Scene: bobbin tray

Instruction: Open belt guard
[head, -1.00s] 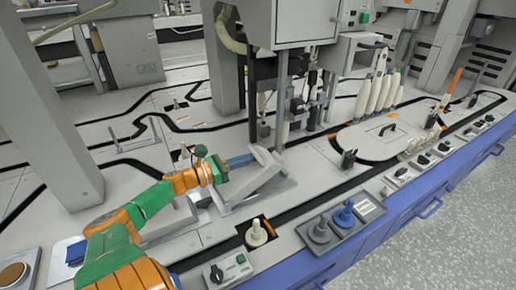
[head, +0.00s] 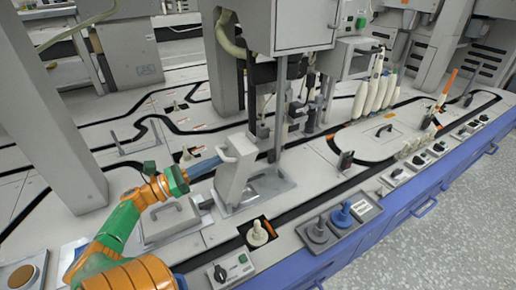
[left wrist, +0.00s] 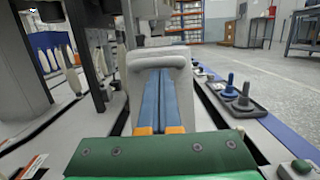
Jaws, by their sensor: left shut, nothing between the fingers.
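The belt guard (head: 236,172) is a pale grey cover with a loop handle at its top left. It stands raised, nearly upright, on a flat grey plate (head: 262,188). In the left wrist view the guard (left wrist: 155,60) fills the middle, with its rounded top bar across it. My left gripper (head: 220,159) has its blue fingers shut and empty against or very near the guard's left side; the contact itself is hard to tell. In the left wrist view the fingers (left wrist: 161,85) lie together, pointing at the guard. My right gripper is out of view.
A grey box on posts (head: 303,25) stands just behind the guard. A cream bobbin on a peg (head: 257,232) and a tray with grey and blue pegs (head: 318,232) are in front. A lower grey cover with a handle (head: 172,220) lies left.

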